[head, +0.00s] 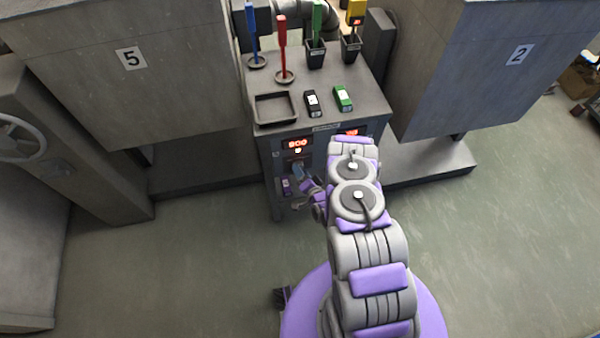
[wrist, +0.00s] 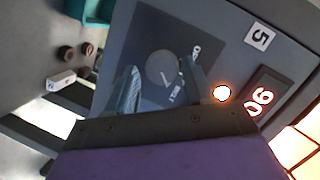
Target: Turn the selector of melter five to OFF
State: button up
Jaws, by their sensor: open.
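The selector (wrist: 160,66) is a round grey knob on a dark square plate, on the panel marked 5 (wrist: 260,37) in the wrist view. It bears a pale pointer mark. In the head view my gripper (head: 301,176) is at the front of the cabinet (head: 277,176), and the selector is hidden there.
A lit lamp (wrist: 222,93) and a red digit display (wrist: 260,103) sit beside the selector. The cabinet top holds a tray (head: 274,109), a black device (head: 311,100), a green device (head: 343,97) and upright coloured tools. Large grey housings marked 5 (head: 131,59) and 2 (head: 519,54) flank the cabinet.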

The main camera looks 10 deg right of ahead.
jog(key=shift+x, duration=0.85)
jog(key=shift+r, duration=0.1)
jog(key=c, duration=0.8)
